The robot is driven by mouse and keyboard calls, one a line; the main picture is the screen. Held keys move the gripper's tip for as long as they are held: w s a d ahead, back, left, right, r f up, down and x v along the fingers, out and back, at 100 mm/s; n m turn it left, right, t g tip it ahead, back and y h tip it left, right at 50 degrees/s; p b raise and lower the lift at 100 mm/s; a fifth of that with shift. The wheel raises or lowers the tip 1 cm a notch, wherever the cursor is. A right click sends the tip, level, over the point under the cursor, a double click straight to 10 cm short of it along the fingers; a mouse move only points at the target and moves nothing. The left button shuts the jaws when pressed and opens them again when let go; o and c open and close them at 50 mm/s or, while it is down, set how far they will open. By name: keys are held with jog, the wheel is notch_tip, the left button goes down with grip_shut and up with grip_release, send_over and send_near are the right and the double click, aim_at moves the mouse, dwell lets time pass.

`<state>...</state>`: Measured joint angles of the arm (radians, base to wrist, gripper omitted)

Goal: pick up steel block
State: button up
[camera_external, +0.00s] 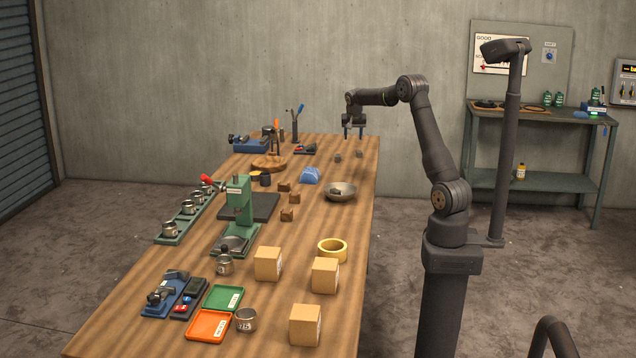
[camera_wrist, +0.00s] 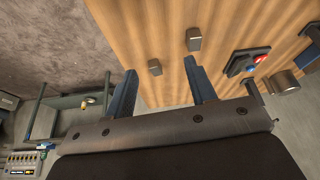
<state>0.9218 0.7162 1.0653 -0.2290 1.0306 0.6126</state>
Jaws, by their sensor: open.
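Two small grey steel blocks sit apart on the wooden table near its far right part. The left one (camera_external: 338,157) and the right one (camera_external: 360,154) show in the external view. In the wrist view, one block (camera_wrist: 155,67) lies close to the table edge, and the other block (camera_wrist: 194,40) lies farther in. My gripper (camera_external: 354,136) is open and empty, above the table near the two blocks. In the wrist view its blue-grey fingers (camera_wrist: 164,88) are spread, with the blocks beyond the tips.
A metal bowl (camera_external: 342,195) with a small dark thing in it stands nearer on the table (camera_external: 200,290). A blue cloth-like item (camera_external: 310,175) and several brown blocks lie left of it. A red-and-blue item on a dark tray (camera_wrist: 240,62) shows in the wrist view.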

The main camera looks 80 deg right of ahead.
jog(key=w+d+r+m, duration=0.1)
jog(key=w+d+r, duration=0.25)
jog(key=w, duration=0.45)
send_over(338, 155)
jog(key=a, duration=0.3)
jog(key=shift+g, duration=0.3)
jog(key=f, duration=1.1)
jog(key=shift+w+d+f, duration=0.15)
jog(key=shift+d+f, duration=0.1)
jog(key=shift+f, duration=0.15)
jog(key=x, duration=0.5)
jog(key=shift+a+f, duration=0.15)
jog(key=shift+f, duration=0.05)
grip_shut()
jog(key=shift+r, duration=0.15)
